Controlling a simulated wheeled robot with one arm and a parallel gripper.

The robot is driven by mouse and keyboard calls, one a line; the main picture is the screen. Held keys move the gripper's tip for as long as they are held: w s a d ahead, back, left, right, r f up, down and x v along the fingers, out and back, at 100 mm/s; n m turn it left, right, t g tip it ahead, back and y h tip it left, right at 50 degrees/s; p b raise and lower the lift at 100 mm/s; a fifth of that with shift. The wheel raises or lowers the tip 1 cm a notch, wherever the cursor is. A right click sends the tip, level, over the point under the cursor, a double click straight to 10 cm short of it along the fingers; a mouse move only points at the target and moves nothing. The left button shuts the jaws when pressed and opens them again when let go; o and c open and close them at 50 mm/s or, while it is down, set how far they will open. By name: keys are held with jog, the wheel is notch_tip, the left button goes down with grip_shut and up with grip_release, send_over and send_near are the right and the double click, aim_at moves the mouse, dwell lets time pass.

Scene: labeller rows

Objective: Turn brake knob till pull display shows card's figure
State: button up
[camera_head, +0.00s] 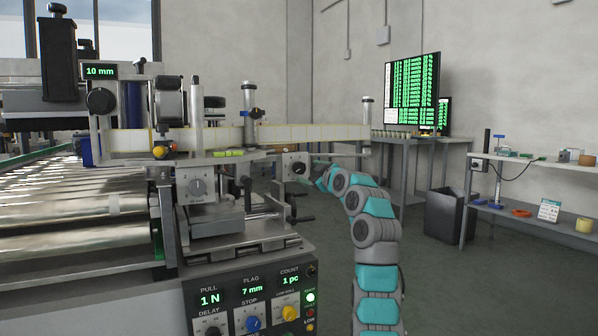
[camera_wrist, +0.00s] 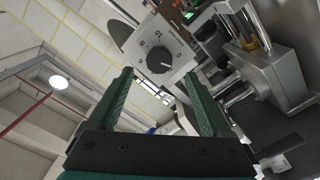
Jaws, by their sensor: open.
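A dark round knob (camera_wrist: 158,60) sits on a pale dial plate (camera_wrist: 150,43) with marks around it; I take it for the brake knob. In the head view this knob (camera_head: 299,168) is on the labeller's right side. My gripper (camera_wrist: 158,80) is open, its green fingers pointing at the plate with the knob ahead between their tips; I see no contact. In the head view the gripper is small at the end of my arm, beside the plate. The pull display (camera_head: 209,300) reads 1 N. A small white card (camera_head: 548,211) stands on the right shelf; its text is unreadable.
The control panel (camera_head: 250,290) also shows flag 7 mm and count 1 pc. Another display (camera_head: 100,71) reads 10 mm. A second grey dial (camera_head: 198,187) is on the labeller. A label web (camera_head: 300,133) runs above the knob. A dark bin (camera_head: 449,214) stands at right.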

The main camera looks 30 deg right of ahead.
aim_at(301, 169)
jog(key=w+p, duration=0.1)
jog(key=p, duration=0.1)
jog(key=w+p, duration=0.1)
jog(key=p, duration=0.1)
jog(key=shift+w+r, duration=0.1)
jog(key=shift+r, duration=0.15)
jog(key=w, duration=0.1)
jog(key=w+p, duration=0.1)
jog(key=w, duration=0.1)
jog(key=shift+w+d+f+p, duration=0.1)
jog(key=shift+w+f+p, duration=0.05)
jog(key=shift+f+p, duration=0.15)
jog(key=shift+w+r, duration=0.15)
jog(key=shift+w, duration=0.9)
grip_shut()
